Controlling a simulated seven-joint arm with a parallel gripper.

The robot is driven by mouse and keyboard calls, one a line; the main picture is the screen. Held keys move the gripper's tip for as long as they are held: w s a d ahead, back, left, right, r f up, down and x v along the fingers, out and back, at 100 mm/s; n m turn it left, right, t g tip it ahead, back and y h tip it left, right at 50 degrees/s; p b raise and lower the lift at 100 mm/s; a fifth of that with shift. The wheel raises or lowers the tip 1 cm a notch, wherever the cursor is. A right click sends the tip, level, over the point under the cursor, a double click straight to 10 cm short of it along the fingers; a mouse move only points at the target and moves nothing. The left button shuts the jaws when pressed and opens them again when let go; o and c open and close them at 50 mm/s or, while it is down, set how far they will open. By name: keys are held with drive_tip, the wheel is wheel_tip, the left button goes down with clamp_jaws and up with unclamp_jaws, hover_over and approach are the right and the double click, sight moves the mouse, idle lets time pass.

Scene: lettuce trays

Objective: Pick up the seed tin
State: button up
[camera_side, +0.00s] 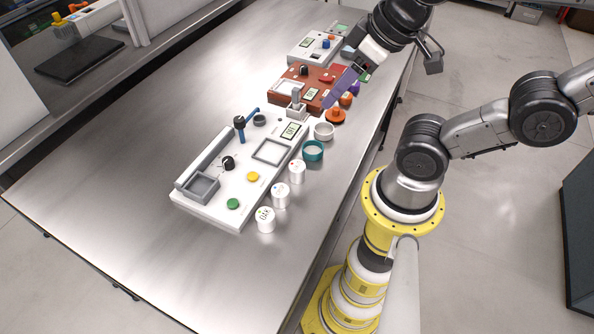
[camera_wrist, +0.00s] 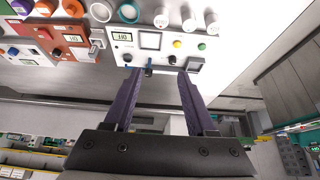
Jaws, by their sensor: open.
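Several small round containers stand in a row along the near side of the panel. Three are white lidded cylinders with dark markings: the front one (camera_side: 265,221), the middle one (camera_side: 280,195) and the back one (camera_side: 296,171). The markings are too small to read, so I cannot tell which is the seed tin. The three cylinders also show at the top of the wrist view (camera_wrist: 187,19). My gripper (camera_side: 336,98) has purple fingers and is above the red-brown panel, up and back from the cylinders. In the wrist view the fingers (camera_wrist: 160,75) are apart with nothing held between them.
A teal ring-shaped dish (camera_side: 313,151), a white bowl (camera_side: 323,131) and an orange piece (camera_side: 335,116) continue the row. The white panel (camera_side: 220,212) has knobs, buttons and an upright blue-handled lever (camera_side: 240,130). The red-brown panel (camera_side: 285,92) lies behind. The table's left side is clear.

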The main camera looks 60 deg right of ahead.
drive_tip(key=shift+o, duration=0.2)
drive_tip(key=n+g, duration=0.6)
drive_tip(key=n, duration=0.9)
hover_over(298, 165)
wheel_tip(298, 165, down, 11)
drive_tip(key=f, duration=0.7)
drive_tip(key=shift+s+f, duration=0.2)
drive_tip(key=shift+f, duration=0.2)
drive_tip(key=shift+w+f, duration=0.2)
drive_tip(key=shift+f, duration=2.95)
clamp_jaws()
